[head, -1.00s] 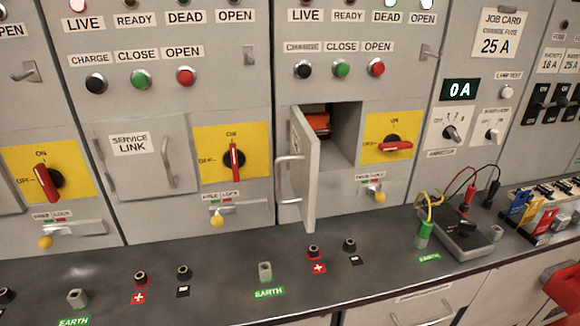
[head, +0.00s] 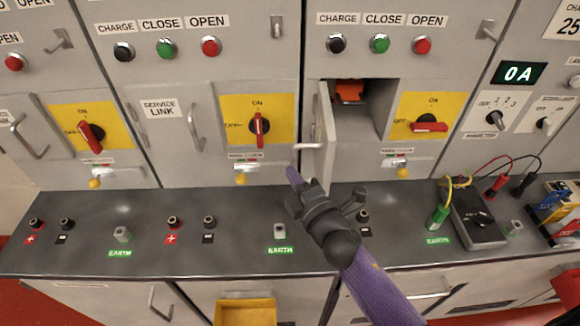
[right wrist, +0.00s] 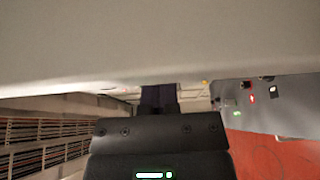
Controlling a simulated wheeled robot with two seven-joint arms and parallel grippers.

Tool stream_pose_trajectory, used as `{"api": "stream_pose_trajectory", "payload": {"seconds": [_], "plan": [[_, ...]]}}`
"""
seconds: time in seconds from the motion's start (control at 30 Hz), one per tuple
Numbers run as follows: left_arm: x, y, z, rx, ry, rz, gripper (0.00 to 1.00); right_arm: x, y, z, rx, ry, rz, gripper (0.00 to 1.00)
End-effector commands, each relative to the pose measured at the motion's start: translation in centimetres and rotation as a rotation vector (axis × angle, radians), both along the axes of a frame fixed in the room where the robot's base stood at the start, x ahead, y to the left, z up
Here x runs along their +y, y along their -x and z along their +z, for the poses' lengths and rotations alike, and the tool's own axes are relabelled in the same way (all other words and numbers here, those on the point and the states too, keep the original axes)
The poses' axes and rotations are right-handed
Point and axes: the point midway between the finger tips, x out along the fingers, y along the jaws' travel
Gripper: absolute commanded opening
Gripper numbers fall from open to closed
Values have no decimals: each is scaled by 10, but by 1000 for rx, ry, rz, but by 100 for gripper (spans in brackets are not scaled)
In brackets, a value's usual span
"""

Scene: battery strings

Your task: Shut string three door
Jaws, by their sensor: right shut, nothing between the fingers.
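The string three door (head: 325,125) stands open in the head view, swung out to the left of its compartment (head: 370,110). Its handle (head: 308,147) is on the outer face. An orange part (head: 349,91) sits inside. My right gripper (head: 294,177) is shut and empty, just below and left of the door's lower edge, over the bench; I cannot tell whether it touches the door. In the right wrist view a pale blurred surface fills the top. My left gripper is out of view.
The grey bench (head: 190,250) carries several sockets and a meter (head: 478,220) with leads at the right. The rotary switch (head: 428,127) beside the compartment has its red handle level. A yellow bin (head: 245,312) is below the bench.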

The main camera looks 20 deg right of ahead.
Motion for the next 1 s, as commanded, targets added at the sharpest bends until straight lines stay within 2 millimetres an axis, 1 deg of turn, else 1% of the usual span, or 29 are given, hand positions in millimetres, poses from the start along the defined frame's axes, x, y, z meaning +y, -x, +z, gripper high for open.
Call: {"api": "stream_pose_trajectory", "payload": {"seconds": [0.03,0.13,0.33,0.67,0.87,1.0], "plan": [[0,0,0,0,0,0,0,1,-6,0,-1,0,0,0],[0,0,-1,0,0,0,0,2,-15,-1,1,0,0,0],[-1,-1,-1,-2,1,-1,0,3,-19,-1,2,-1,0,0],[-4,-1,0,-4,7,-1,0,1,-18,-1,2,0,13,0],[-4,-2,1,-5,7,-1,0,-11,-9,-1,3,5,91,0],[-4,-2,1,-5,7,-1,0,-25,0,-1,3,6,191,0]]}}
